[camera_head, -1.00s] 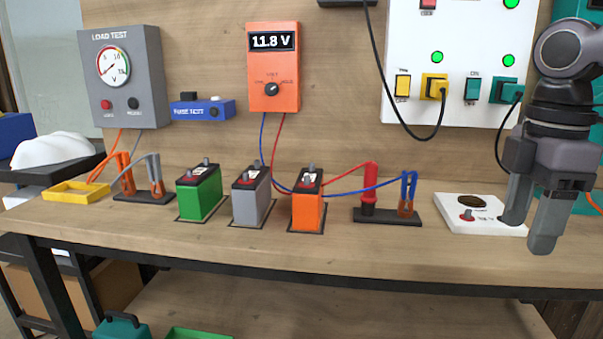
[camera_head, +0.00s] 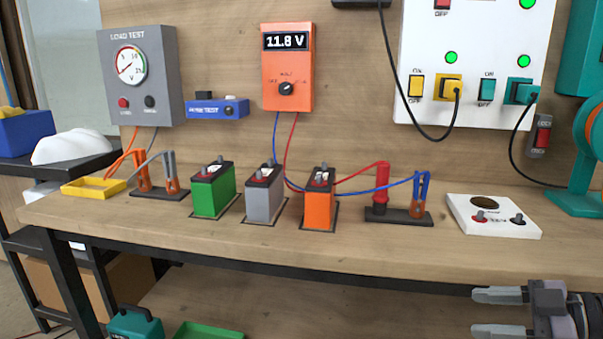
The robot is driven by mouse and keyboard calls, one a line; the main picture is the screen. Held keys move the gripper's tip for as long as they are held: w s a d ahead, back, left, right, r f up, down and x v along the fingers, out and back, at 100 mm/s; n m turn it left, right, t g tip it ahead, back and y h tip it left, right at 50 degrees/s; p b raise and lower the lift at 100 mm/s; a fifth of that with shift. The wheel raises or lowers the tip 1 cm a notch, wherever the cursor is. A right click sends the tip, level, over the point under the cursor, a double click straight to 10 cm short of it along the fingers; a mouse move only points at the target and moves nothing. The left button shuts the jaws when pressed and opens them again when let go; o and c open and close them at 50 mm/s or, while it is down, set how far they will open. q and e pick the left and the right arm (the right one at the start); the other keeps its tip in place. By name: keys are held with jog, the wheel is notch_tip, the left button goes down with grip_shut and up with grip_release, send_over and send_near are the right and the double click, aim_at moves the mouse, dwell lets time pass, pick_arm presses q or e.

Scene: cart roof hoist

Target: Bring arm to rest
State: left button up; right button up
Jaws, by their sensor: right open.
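My right gripper (camera_head: 500,313) is at the lower right of the head view, in front of and below the workbench's front edge. Its two grey fingers point left and stand apart, with nothing between them. My left gripper is not in view. The wooden workbench (camera_head: 330,245) carries a green battery (camera_head: 213,192), a grey battery (camera_head: 264,200) and an orange battery (camera_head: 319,208) in a row. A white block (camera_head: 493,226) with two small knobs lies at the right of the bench, clear of the gripper.
An orange meter (camera_head: 287,95) reading 11.8 V, a grey load tester (camera_head: 139,98) and a white switch panel (camera_head: 473,105) are on the back wall. A probe stand (camera_head: 398,216) sits right of the batteries. A teal machine (camera_head: 592,195) stands at the right edge.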

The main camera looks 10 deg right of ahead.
jog(key=s+a+f+m+t+h, duration=0.1)
jog(key=s+f+m+t+h, duration=0.2)
jog(key=f, duration=0.5)
jog(key=s+a+f+m+t+h, duration=0.1)
jog(key=a+f+m+t+h, duration=0.15)
jog(key=f+m, duration=0.4)
jog(key=s+a+f+m+g+h, duration=0.2)
jog(key=s+a+f+g+h, duration=0.15)
jog(key=s+a+f, duration=0.7)
pick_arm(q)
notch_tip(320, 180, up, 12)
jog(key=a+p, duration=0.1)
jog(key=p, duration=1.3)
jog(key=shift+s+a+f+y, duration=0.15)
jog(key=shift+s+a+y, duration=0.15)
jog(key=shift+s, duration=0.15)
pick_arm(e)
notch_tip(320, 180, up, 11)
jog(key=shift+w+a, duration=0.15)
jog(key=shift+w, duration=0.2)
jog(key=shift+f, duration=0.15)
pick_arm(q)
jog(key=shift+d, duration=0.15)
